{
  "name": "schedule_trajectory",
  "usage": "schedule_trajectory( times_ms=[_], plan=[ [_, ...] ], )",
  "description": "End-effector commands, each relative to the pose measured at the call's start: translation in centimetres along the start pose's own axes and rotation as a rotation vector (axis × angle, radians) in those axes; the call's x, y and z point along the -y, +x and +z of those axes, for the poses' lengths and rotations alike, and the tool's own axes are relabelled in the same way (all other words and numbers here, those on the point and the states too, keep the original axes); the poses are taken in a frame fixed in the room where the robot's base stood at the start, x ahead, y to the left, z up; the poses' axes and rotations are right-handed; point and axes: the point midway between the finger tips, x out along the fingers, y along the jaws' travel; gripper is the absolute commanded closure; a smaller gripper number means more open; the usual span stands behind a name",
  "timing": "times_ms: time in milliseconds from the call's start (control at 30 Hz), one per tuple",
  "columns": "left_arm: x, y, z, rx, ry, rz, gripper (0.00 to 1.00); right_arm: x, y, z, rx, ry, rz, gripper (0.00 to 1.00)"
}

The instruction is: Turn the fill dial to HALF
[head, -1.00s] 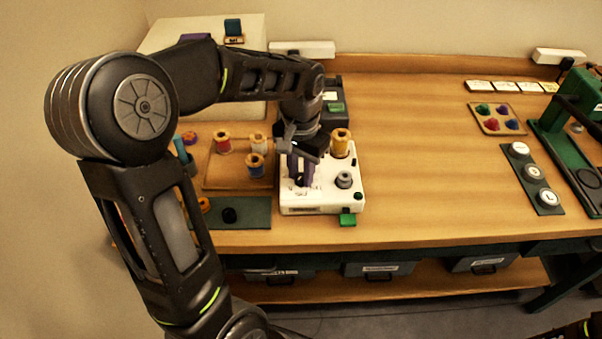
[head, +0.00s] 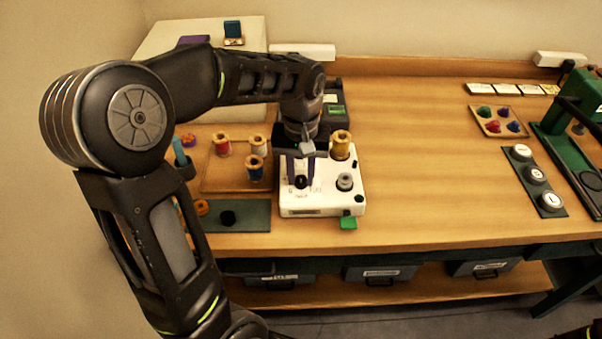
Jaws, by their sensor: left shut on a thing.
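The white machine (head: 326,201) stands near the front edge of the table, left of the middle. A black dial (head: 300,182) is on its left part, with small printed marks around it that I cannot read fully. My left gripper (head: 300,172) points down over the dial and is shut on it, its fingers on either side. The dial's pointer is too small to read. My right gripper is not in view.
A wooden tray (head: 211,181) with red, white and blue spools is left of the machine. A dark green mat (head: 254,213) lies in front of it. A green tab (head: 348,223) sticks out at the machine's front. The table (head: 430,170) right of it is clear.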

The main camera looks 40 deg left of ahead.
Motion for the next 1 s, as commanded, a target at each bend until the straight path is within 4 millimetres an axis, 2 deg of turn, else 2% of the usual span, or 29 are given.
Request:
schedule_trajectory(
  times_ms=[200, 233, 467, 767, 867, 1000],
  plan=[
    [0.0, -0.1, 0.0, -0.001, 0.001, 0.001, 1.00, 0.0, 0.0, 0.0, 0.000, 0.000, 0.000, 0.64],
    [0.0, -0.1, 0.0, -0.001, 0.001, 0.001, 0.72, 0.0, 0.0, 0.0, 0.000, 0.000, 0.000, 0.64],
    [0.0, 0.0, 0.0, -0.001, 0.001, 0.000, 0.53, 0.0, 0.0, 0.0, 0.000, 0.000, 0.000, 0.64],
    [0.0, -0.1, 0.0, -0.001, 0.002, 0.000, 0.52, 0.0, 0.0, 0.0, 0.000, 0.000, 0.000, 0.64],
    [0.0, -0.7, -0.1, -0.004, 0.002, 0.001, 0.52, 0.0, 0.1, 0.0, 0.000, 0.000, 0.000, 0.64],
    [0.0, -2.5, -0.1, -0.004, 0.001, 0.001, 0.52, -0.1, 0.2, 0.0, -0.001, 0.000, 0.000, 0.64]
  ],
)
